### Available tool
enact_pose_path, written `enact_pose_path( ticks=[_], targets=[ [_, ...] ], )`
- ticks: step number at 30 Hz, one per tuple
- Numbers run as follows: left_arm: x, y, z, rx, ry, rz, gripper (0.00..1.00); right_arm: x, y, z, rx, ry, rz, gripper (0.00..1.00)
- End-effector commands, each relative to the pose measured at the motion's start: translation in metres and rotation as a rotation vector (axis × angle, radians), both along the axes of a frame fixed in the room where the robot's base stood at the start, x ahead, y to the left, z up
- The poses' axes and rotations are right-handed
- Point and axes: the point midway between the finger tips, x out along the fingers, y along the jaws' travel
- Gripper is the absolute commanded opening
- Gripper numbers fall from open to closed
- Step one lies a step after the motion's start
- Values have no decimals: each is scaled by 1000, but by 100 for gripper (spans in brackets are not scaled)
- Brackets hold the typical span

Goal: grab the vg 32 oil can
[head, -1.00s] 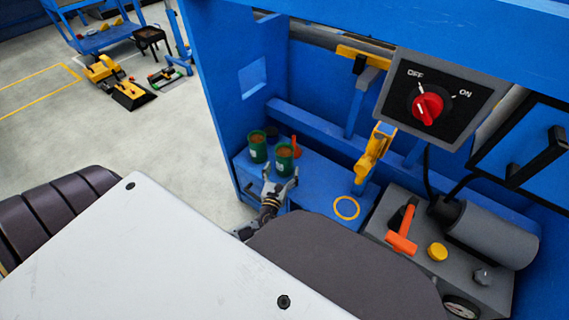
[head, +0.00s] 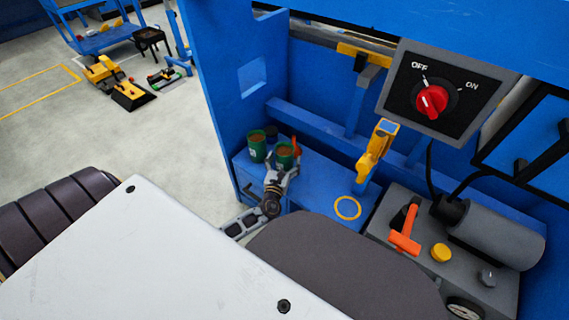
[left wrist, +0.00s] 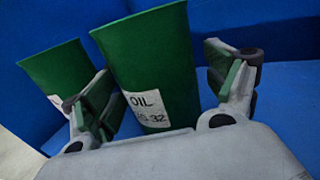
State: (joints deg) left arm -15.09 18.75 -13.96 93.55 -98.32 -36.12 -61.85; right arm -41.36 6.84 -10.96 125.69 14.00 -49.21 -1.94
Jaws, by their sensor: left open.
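The VG 32 oil can (head: 284,150) is a green can with brown contents at its top, standing on the blue shelf. In the left wrist view the can (left wrist: 152,65) has a white label reading "OIL" and "32", partly hidden by my gripper. My left gripper (head: 282,167) is open. In the left wrist view its fingers (left wrist: 170,95) stand on either side of the can. I cannot tell whether they touch it. A second green can (head: 257,146) stands to the left, and its label is mostly hidden behind the left finger (left wrist: 52,80). My right gripper is not in view.
A dark round item (head: 271,132) and an orange item (head: 295,145) are behind the cans. A blue panel wall (head: 225,110) closes the left side. The shelf between is bare.

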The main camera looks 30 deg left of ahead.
Motion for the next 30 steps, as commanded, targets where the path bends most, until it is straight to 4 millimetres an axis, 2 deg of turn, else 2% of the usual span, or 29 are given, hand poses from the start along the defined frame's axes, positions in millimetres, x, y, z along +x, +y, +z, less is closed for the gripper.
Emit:
enact_pose_path(
  ticks=[17, 30],
  targets=[
    [4, 1, 0, 0, 1, -1, 85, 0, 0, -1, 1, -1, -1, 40],
    [4, 1, 0, 0, 1, -1, 29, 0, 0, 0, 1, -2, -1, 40]
  ],
)
